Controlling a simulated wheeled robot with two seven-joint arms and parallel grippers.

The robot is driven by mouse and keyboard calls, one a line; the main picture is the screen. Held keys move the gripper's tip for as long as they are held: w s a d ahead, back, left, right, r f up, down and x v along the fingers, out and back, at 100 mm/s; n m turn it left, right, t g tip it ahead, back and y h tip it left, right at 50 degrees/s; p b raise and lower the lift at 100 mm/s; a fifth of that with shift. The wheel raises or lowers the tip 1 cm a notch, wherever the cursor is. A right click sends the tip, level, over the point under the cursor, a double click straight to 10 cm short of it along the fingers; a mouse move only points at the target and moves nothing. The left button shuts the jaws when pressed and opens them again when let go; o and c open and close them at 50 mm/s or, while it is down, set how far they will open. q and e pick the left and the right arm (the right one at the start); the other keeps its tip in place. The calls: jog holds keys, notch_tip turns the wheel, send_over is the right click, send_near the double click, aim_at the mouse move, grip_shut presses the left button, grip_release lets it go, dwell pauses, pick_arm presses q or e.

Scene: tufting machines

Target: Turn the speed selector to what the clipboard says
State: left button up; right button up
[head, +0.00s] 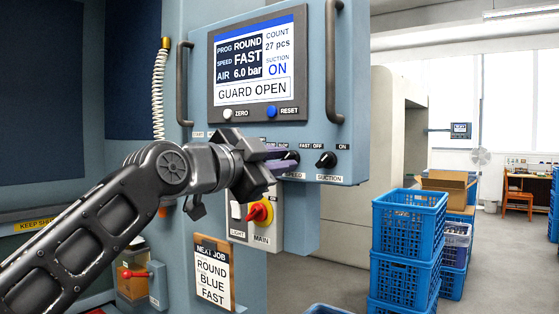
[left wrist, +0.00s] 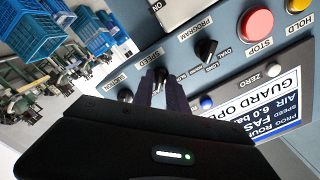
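The clipboard (head: 213,272) hangs below the panel and reads NEXT JOB, ROUND, BLUE, FAST. The speed selector (head: 291,156) is a black knob above the SPEED label, partly hidden by my left gripper (head: 283,164). Its screen (head: 254,62) reads SPEED FAST. In the left wrist view, my dark fingers (left wrist: 163,90) reach up to the speed selector (left wrist: 159,73), just under the SPEED label. The fingers cover much of it, so its pointer is hard to read. I cannot tell whether they touch or grip it. My right gripper is out of view.
The suction knob (head: 326,160) is close on the right. The program knob (left wrist: 206,49) and red stop button (left wrist: 258,24) are beside it in the wrist view. A red main switch (head: 260,212) sits below. Blue crates (head: 408,215) stand at right.

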pick_arm(q)
jog(key=shift+o, duration=1.2)
jog(key=b+v, duration=0.3)
jog(key=v, duration=0.4)
jog(key=shift+s+a, duration=0.25)
jog(key=shift+s, duration=0.05)
